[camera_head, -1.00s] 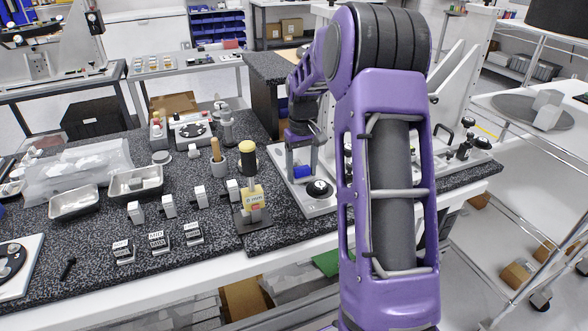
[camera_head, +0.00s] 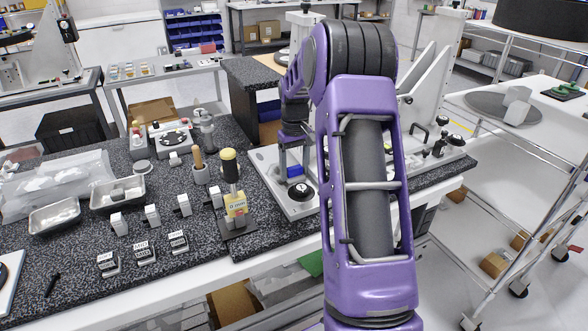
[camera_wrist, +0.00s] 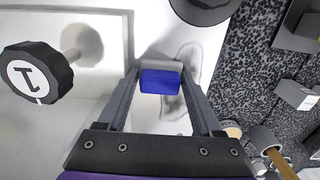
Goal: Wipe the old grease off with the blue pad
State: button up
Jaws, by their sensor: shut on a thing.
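The blue pad (camera_wrist: 160,82) with its grey backing is between the fingertips of my gripper (camera_wrist: 160,74) in the wrist view. My gripper is shut on it. The pad also shows in the head view (camera_head: 295,171), low over the white fixture plate (camera_head: 270,177); I cannot tell whether it touches the plate. In the wrist view a grey, irregular patch (camera_wrist: 190,58) lies on the plate beside and partly behind the pad. It looks like a grease smear, though shadow may be part of it. The plate under the pad is hidden.
A black knob marked 1 (camera_wrist: 38,74) rises left of the gripper in the wrist view. A round black knob (camera_head: 302,191) stands on the plate close to the pad.

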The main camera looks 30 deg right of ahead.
aim_at(265, 175)
jog(key=shift+w+d+r, duration=0.15)
jog(key=shift+w+d, duration=0.4)
jog(key=shift+w, duration=0.1)
jog(key=shift+w+a, duration=0.15)
jog(key=shift+a, duration=0.6)
jog(key=shift+a+f, duration=0.2)
jog(key=shift+a, duration=2.95)
jog(key=shift+w, duration=0.85)
jog(key=shift+d, duration=3.7)
jog(key=shift+w+d+r, duration=0.1)
jog(key=shift+w, duration=0.35)
jog(key=shift+w+d+r, duration=0.1)
jog(key=shift+w, duration=0.3)
jog(key=shift+w+a, duration=0.15)
jog(key=shift+a, duration=0.7)
jog(key=shift+a+f, duration=0.15)
jog(key=shift+a, duration=1.4)
jog(key=shift+a+f, duration=0.1)
jog(key=shift+a, duration=1.45)
